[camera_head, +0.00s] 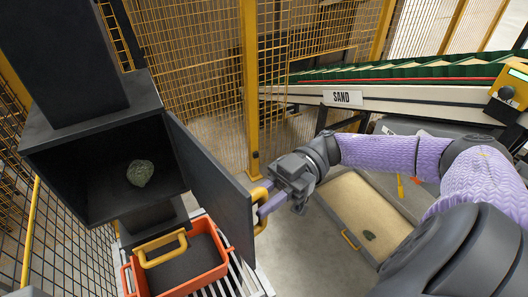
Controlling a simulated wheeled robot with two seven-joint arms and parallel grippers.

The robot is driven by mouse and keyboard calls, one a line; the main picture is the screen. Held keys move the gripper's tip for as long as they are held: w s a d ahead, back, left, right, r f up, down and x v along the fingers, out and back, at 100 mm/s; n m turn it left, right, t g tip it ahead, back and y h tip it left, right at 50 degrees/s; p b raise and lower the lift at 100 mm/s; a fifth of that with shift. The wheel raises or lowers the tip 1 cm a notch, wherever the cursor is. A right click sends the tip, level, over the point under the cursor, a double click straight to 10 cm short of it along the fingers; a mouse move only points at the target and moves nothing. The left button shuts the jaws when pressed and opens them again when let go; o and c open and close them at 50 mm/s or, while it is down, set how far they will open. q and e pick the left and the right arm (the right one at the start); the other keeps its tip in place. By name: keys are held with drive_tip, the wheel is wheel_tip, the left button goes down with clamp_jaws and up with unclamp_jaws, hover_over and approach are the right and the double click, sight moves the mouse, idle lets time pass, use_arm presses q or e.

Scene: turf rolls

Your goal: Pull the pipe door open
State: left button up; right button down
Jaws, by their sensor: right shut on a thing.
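The pipe door (213,183) is a dark flat panel hinged on the right side of a dark box-shaped pipe opening (62,150). It stands swung out, and the opening is uncovered. A grey-green lump (140,173) lies inside the opening. My right gripper (262,201) is shut on the yellow door handle (260,222) at the door's outer edge. The gripper's fingers hide part of the handle. My left gripper is not in view.
An orange-red bin (219,266) with a yellow handle stands on a slatted rack below the opening. A sand-filled tray (345,207) lies on the floor at right. Yellow mesh fencing (190,50) and a conveyor with a SAND sign (343,98) stand behind.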

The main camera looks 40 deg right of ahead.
drive_tip(key=c, duration=0.6)
unclamp_jaws()
drive_tip(key=shift+d+f, duration=0.1)
drive_tip(key=shift+d, duration=0.3)
drive_tip(key=d+b, duration=0.4)
drive_tip(key=d, duration=0.5)
drive_tip(key=shift+w, duration=0.3)
drive_tip(key=shift+d, duration=0.1)
